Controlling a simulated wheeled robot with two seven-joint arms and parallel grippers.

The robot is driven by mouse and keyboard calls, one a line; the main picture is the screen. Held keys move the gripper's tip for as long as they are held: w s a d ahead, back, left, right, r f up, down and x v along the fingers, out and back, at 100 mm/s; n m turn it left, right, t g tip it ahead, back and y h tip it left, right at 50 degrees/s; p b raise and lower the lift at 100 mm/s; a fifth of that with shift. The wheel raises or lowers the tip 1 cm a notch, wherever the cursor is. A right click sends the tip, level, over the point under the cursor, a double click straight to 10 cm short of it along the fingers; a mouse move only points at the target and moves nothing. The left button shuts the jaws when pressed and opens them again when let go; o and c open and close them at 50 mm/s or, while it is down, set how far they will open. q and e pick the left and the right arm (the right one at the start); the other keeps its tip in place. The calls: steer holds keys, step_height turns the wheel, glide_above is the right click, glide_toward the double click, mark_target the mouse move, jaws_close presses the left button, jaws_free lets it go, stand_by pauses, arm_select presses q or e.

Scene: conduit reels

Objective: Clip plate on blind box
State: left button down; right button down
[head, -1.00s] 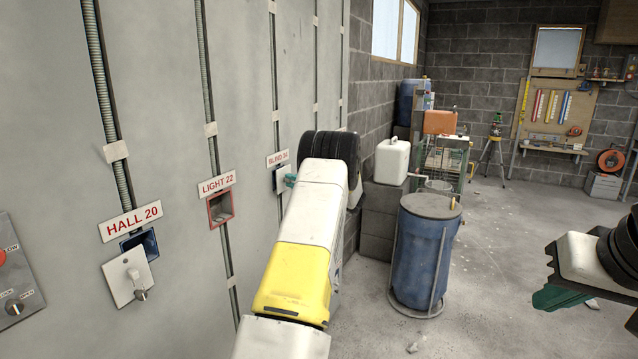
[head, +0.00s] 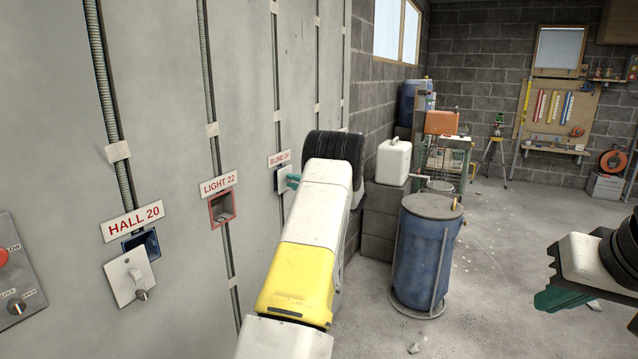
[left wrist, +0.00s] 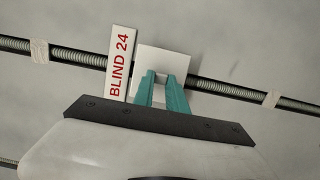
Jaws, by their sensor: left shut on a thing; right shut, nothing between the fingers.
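My left gripper (left wrist: 161,90) has its green fingers shut on a white square plate (left wrist: 163,60), which lies against the wall right beside the label reading BLIND 24 (left wrist: 119,65). The blind box is hidden behind the plate. In the head view the plate (head: 283,180) shows only partly, below the BLIND label (head: 279,159), with my left gripper (head: 292,181) at it and my arm covering what lies to the right. Whether the plate is fully seated, I cannot tell. My right gripper (head: 557,299) is shut and empty, away from the wall at the right.
The open red light box (head: 222,208) sits under the LIGHT 22 label. The blue hall box (head: 142,242) has a plate with a knob (head: 130,276) hanging below it. A blue barrel (head: 420,255) stands right of my left arm. Open floor lies beyond it.

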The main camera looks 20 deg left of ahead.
arm_select(q)
steer(key=shift+a+r, duration=0.1)
steer(key=shift+a, duration=0.85)
stand_by(0.7)
steer(key=c, duration=1)
jaws_free()
steer(key=shift+s+d, duration=0.15)
steer(key=shift+d, duration=1.65)
steer(key=shift+s+d, duration=0.1)
steer(key=shift+d, duration=1.65)
